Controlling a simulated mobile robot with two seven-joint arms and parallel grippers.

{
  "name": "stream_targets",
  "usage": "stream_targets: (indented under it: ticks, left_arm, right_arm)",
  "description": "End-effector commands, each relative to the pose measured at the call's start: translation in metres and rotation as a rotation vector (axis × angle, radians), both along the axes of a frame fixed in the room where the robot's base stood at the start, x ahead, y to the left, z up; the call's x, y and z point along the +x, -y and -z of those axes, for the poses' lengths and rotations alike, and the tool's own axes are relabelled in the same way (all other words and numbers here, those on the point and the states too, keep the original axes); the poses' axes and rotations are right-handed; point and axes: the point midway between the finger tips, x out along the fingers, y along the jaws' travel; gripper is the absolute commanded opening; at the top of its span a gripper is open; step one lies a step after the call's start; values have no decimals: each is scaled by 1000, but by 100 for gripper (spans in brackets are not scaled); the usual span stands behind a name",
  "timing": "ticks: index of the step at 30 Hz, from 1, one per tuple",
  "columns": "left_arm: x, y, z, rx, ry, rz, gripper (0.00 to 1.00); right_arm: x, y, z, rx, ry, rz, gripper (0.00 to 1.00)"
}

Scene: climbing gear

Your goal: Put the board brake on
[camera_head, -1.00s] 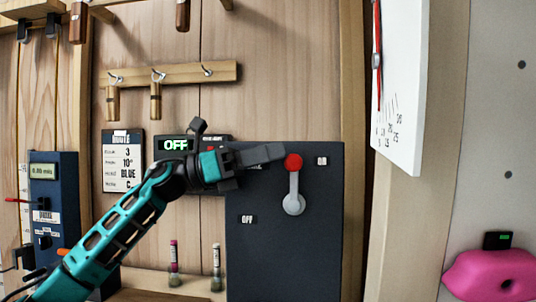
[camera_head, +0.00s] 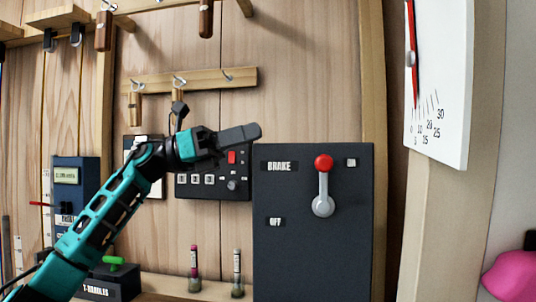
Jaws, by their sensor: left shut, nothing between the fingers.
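The brake panel (camera_head: 312,258) is a dark upright board labelled BRAKE. Its grey lever (camera_head: 323,188) points straight up from a round pivot (camera_head: 323,207) and ends in a red knob (camera_head: 323,162). A small label (camera_head: 351,162) sits right of the knob, and an OFF label (camera_head: 275,221) sits lower left of the pivot. My left gripper (camera_head: 256,131) is shut and empty. In the picture it is up and left of the knob, with a clear gap, near the panel's top left corner. My right gripper is not in view.
A control box with a red switch (camera_head: 232,157) is partly behind my left gripper. A rail with hooks (camera_head: 245,77) is above, a white dial board (camera_head: 445,75) at upper right. Two small tubes (camera_head: 237,265) stand on the ledge below. Space in front of the panel looks free.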

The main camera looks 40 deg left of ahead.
Motion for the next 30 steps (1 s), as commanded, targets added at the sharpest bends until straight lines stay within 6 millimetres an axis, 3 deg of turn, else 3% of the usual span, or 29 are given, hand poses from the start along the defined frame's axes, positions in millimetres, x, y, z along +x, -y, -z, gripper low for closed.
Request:
stream_targets:
  ticks: [3,9,30]
  left_arm:
    - [-9,-13,-13,-2,2,-2,0]
    - [-15,-21,-19,-1,0,-1,0]
    - [-15,-21,-19,-1,1,0,0]
  right_arm:
    - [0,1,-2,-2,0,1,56]
    - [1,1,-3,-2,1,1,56]
    - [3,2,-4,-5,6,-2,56]
